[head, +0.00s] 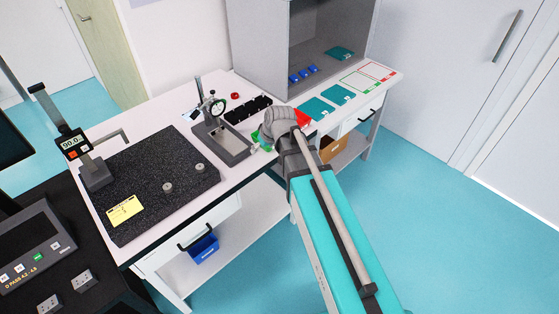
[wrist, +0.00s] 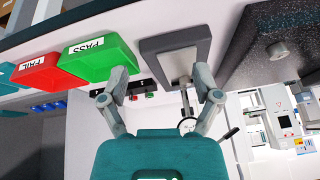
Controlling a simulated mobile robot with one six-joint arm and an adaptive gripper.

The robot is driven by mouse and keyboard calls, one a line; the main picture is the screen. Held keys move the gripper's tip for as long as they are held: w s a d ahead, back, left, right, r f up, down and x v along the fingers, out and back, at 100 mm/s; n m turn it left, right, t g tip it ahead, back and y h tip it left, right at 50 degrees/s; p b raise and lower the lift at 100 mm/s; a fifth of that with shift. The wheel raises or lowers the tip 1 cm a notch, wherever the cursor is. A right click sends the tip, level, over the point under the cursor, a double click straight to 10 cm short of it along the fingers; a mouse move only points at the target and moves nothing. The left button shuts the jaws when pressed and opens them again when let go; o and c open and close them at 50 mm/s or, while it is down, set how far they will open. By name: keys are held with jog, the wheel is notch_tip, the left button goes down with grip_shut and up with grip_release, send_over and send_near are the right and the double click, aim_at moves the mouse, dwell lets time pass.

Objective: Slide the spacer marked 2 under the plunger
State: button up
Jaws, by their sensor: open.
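The tester (head: 228,148) is a grey base with a post and a dial gauge (head: 217,107) above it, on the white bench. In the wrist view its base (wrist: 165,40) is above and between my fingers, and its dial (wrist: 187,125) is lower down. I cannot make out the plunger tip clearly. A black rack (head: 248,109) with small pale marks lies behind the tester. No number 2 is legible, so I cannot pick out the spacer. My gripper (wrist: 163,83) is open, with nothing visible between its fingers; the head view mostly hides it behind my arm.
A green PASS bin (wrist: 98,60) and red FAIL bin (wrist: 48,73) are close to my gripper. A dark granite plate (head: 140,170) carries two small round metal pieces, a yellow note and a height gauge (head: 75,150). A grey cabinet (head: 265,45) stands at the back.

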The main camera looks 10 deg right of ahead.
jog(key=s+d+f+m+g+h, duration=0.1)
jog(key=s+d+m, duration=0.1)
jog(key=s+d, duration=0.2)
jog(key=shift+s+d+g, duration=0.35)
jog(key=shift+s+g, duration=0.05)
jog(key=shift+s, duration=0.6)
